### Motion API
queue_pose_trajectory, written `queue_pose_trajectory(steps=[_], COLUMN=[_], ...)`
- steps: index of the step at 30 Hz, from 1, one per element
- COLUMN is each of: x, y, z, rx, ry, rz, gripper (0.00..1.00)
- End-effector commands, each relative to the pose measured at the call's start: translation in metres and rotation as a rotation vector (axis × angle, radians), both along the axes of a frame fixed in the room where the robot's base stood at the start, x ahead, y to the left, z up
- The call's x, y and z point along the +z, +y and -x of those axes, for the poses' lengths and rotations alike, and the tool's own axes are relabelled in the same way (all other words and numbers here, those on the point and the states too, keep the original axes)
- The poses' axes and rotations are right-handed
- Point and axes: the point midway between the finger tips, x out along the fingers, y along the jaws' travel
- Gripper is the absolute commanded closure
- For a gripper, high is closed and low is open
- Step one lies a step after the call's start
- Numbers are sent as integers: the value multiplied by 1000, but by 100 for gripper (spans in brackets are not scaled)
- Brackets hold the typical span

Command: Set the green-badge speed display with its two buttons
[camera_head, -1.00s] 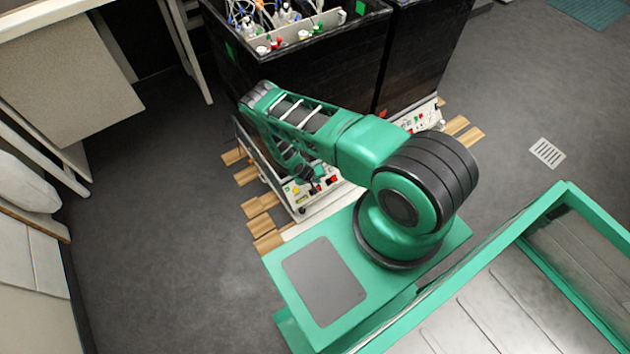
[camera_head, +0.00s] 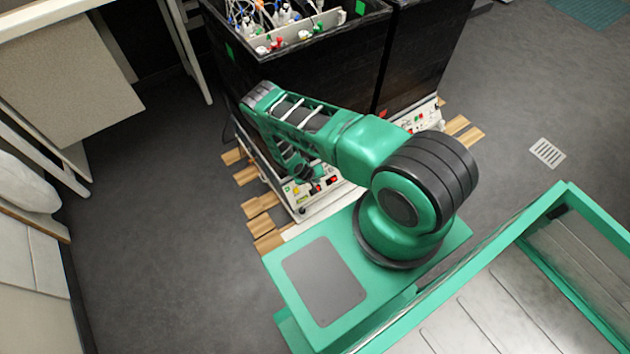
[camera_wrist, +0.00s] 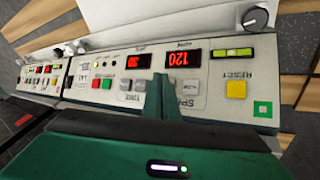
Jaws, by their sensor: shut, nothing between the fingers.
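The speed display (camera_wrist: 184,57) shows in the wrist view, lit red on the white control panel, upside down; its digits look like 120. A green square badge (camera_wrist: 263,109) is at the panel's right corner. Two grey buttons, one (camera_wrist: 190,86) beside the other (camera_wrist: 214,87), sit below the display in the picture, by a partly covered SPEED label. My gripper (camera_wrist: 161,84) is shut and empty. Its green fingers stand before the panel, left of these buttons, hiding part of it; contact cannot be told. In the head view my gripper (camera_head: 316,174) is low over the front panel (camera_head: 304,208).
A second red display (camera_wrist: 133,62) with grey buttons (camera_wrist: 125,85) lies left of my fingers. A yellow reset button (camera_wrist: 236,88) and a black knob (camera_wrist: 255,18) are on the right. Another panel (camera_wrist: 40,75) stands farther left. Black tanks (camera_head: 290,90) rise behind the panel.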

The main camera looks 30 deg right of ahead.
Motion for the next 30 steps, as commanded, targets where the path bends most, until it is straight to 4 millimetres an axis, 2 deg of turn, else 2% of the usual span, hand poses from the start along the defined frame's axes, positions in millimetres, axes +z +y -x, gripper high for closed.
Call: queue_pose_trajectory(steps=[30], x=[-6], y=[0], z=[-7], rx=[1], ry=[-1], rz=[-1], gripper=[100])
